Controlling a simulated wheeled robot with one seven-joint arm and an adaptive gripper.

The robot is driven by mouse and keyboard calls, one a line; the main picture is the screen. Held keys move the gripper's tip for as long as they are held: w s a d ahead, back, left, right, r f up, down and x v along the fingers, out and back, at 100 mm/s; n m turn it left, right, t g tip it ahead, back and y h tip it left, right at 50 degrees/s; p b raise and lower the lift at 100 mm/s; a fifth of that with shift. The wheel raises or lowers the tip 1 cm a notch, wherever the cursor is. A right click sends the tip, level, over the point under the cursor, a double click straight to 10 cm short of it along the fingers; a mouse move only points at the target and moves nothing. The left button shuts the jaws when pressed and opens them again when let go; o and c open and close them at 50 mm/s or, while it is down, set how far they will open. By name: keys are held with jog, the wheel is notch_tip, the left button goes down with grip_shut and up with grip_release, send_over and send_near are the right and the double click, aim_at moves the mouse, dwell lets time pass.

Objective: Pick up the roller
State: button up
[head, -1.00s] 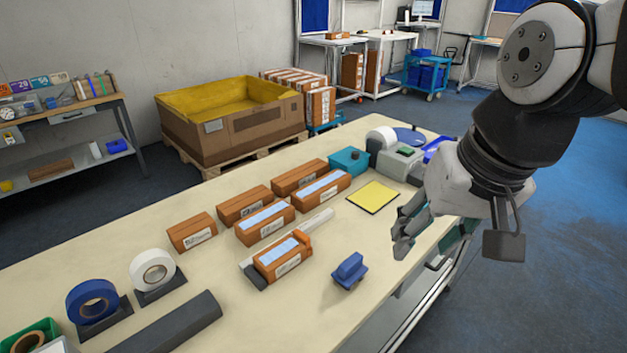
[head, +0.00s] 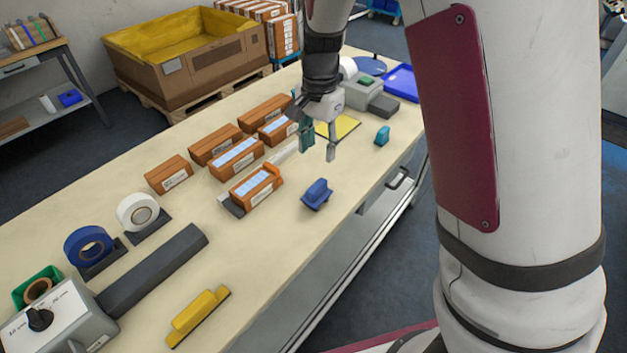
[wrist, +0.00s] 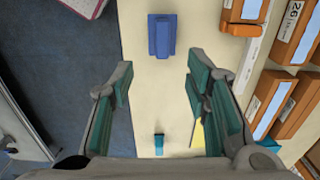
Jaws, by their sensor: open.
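A small blue handled tool (head: 317,193) stands on the front part of the table; it also shows in the wrist view (wrist: 162,36), beyond my fingertips. A smaller teal piece (head: 382,135) stands near the table's front edge; in the wrist view it is between the bases of my fingers (wrist: 159,145). A yellow handled tool (head: 198,315) lies at the near end. I cannot tell for sure which of these is the roller. My gripper (head: 319,146) is open and empty above the table, behind the blue tool; the wrist view shows its fingers apart (wrist: 158,85).
Several orange boxes (head: 235,158) stand left of my gripper. A yellow pad (head: 345,126) lies behind it. Tape rolls (head: 138,213) and a long dark bar (head: 155,270) are at the near left. The table around the blue tool is clear.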

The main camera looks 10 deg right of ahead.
aim_at(317, 185)
notch_tip(317, 185, down, 9)
jog(key=shift+r, duration=0.15)
jog(key=shift+w+f+p, duration=0.15)
jog(key=shift+f+p, duration=0.1)
jog(key=shift+f, duration=1.05)
jog(key=shift+w+f+p, duration=0.1)
jog(key=shift+f+p, duration=0.1)
jog(key=shift+f, duration=1.05)
grip_shut()
